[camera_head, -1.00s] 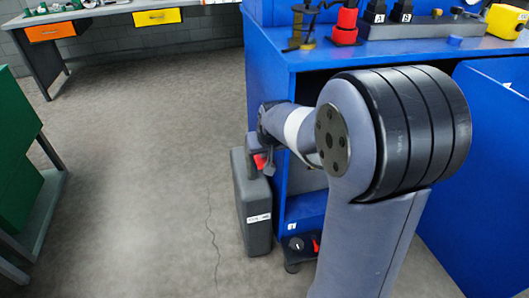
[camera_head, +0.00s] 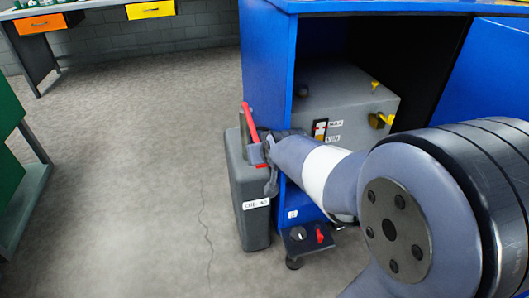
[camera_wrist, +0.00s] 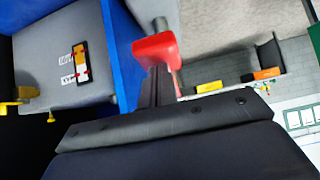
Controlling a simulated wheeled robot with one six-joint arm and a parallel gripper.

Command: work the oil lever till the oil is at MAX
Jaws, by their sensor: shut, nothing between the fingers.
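A grey oil can (camera_head: 250,208) with a white label stands on the floor against the left side of the blue cabinet. Its red lever (camera_head: 249,122) slants up from the top, and its red end also shows close in the wrist view (camera_wrist: 157,48). My gripper (camera_head: 267,160) is shut and empty, right at the lever; whether they touch is unclear. A grey tank (camera_head: 345,95) sits inside the cabinet.
The blue cabinet (camera_head: 265,75) stands open, its blue door (camera_head: 490,75) at right. Yellow fittings (camera_head: 380,119) stick out of the tank. The floor to the left is clear.

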